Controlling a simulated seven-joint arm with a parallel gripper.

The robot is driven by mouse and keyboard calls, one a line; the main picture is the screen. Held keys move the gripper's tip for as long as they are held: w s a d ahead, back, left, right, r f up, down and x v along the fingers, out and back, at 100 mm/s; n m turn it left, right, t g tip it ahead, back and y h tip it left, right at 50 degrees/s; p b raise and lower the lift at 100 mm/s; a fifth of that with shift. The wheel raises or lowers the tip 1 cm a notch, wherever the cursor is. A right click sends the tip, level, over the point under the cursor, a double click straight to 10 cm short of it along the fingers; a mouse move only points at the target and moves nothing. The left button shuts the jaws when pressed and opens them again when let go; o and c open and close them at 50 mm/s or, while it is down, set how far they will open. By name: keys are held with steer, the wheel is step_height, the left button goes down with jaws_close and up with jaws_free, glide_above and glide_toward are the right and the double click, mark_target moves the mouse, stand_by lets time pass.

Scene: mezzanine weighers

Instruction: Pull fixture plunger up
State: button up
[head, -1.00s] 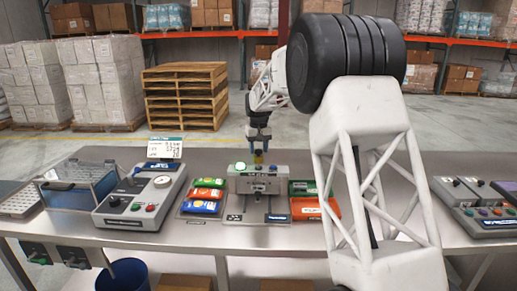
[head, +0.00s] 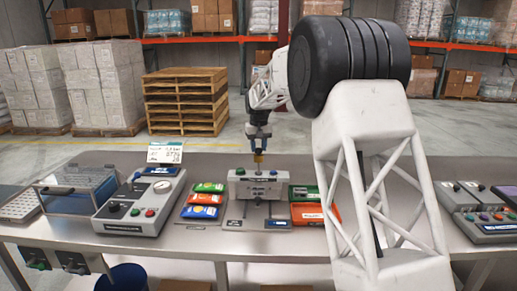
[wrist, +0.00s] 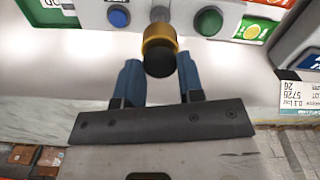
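The fixture (head: 238,188) is a grey block on the bench, with a green button (wrist: 208,20) and a blue button (wrist: 118,17) on it. Its plunger (wrist: 160,48) has a black knob, a gold collar and a metal stem. In the head view the gold part of the plunger (head: 258,157) shows just under my fingers, above the fixture's top. The exact contact is hard to see. In the head view my gripper (head: 258,146) is upright over the fixture.
A control box (head: 485,215) is at far right.

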steer(key=o, duration=0.4)
steer(key=shift+r, duration=0.15)
steer(key=shift+r, duration=3.95)
